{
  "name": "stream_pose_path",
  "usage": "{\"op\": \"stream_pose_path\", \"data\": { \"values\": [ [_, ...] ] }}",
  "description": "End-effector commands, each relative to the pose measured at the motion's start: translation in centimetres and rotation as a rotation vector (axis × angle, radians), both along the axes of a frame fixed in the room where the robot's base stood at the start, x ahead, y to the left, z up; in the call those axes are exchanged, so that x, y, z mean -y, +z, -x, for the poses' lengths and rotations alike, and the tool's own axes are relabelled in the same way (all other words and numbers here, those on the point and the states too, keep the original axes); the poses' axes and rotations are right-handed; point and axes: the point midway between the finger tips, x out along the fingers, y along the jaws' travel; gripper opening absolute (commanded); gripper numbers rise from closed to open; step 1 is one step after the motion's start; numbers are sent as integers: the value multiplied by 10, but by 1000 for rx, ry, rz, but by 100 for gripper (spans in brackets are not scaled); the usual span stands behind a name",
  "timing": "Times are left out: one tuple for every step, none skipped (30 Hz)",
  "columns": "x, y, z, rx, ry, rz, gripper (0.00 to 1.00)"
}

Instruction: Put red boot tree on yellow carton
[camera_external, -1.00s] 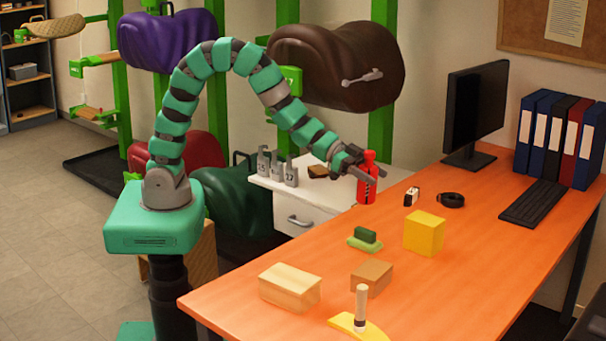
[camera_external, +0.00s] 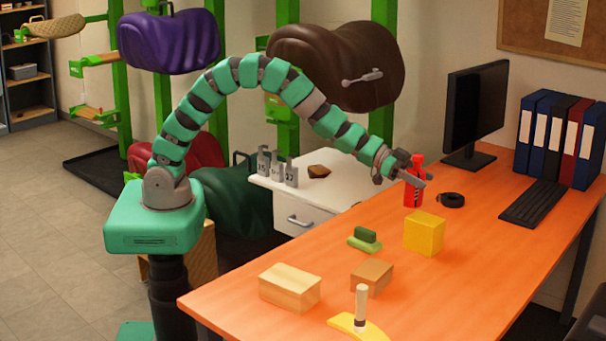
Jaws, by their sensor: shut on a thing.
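The red boot tree (camera_external: 411,197) is upright, with dark markings on its side. My gripper (camera_external: 412,179) is shut on its upper part. In the picture the boot tree is just above and left of the yellow carton (camera_external: 423,235), apart from it. I cannot tell exactly how high it hangs over the table. The yellow carton is a plain box standing on the orange table, its top bare.
On the orange table (camera_external: 480,235) are a green brush (camera_external: 365,237), a brown box (camera_external: 372,276), a pale wooden box (camera_external: 290,287), a yellow tool with an upright handle (camera_external: 361,308), a black ring (camera_external: 451,200), a keyboard (camera_external: 533,203) and a monitor (camera_external: 475,108). The table right of the carton is clear.

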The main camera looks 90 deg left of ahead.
Motion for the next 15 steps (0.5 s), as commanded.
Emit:
{"op": "stream_pose_path", "data": {
  "values": [
    [3, 2, -9, 6, -2, 1, 3],
    [4, 1, -13, 6, -2, 2, 3],
    [6, -1, -18, 4, -2, 1, 3],
    [7, -2, -22, 3, -2, 0, 3],
    [8, -2, -25, 2, -1, 1, 3],
    [9, -1, -29, 3, -2, 0, 3],
    [10, -1, -32, 4, -1, -1, 3],
    [10, -1, -34, 5, -1, 0, 3],
    [11, -2, -36, 3, 0, 1, 3],
    [11, -2, -37, 3, 1, 1, 3],
    [12, -2, -38, 3, -1, -1, 3],
    [12, -3, -39, 3, -1, -1, 3],
    [12, -4, -39, 3, -1, -1, 3],
    [12, -6, -39, 2, -1, -1, 3],
    [12, -10, -39, 1, 0, 0, 3]
  ]
}}
